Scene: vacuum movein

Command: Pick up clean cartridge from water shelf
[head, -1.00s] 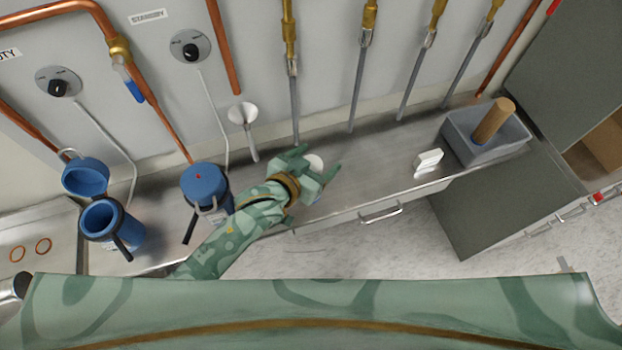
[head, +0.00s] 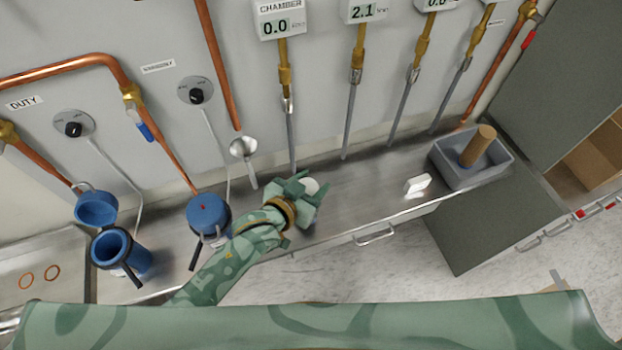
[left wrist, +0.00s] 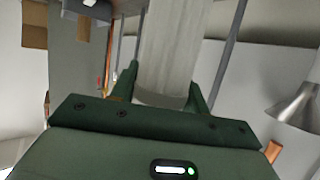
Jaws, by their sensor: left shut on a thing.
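My left gripper (head: 305,192) is over the steel shelf (head: 345,193) and shut on a white, rounded cartridge. The top of the cartridge (head: 310,186) shows between the fingers in the head view. In the left wrist view the cartridge (left wrist: 172,50) is a pale cylinder between the two green fingers (left wrist: 165,90), filling the gap between them. Whether its lower end touches the shelf is hidden by the gripper. My right gripper does not show.
Two blue housings stand to the left: one open (head: 112,250), one lidded (head: 207,213). A funnel (head: 243,148) is behind the gripper. A white block (head: 417,185) and a grey bin (head: 470,160) holding a tan cylinder (head: 478,146) are to the right. Thin pipes come down behind.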

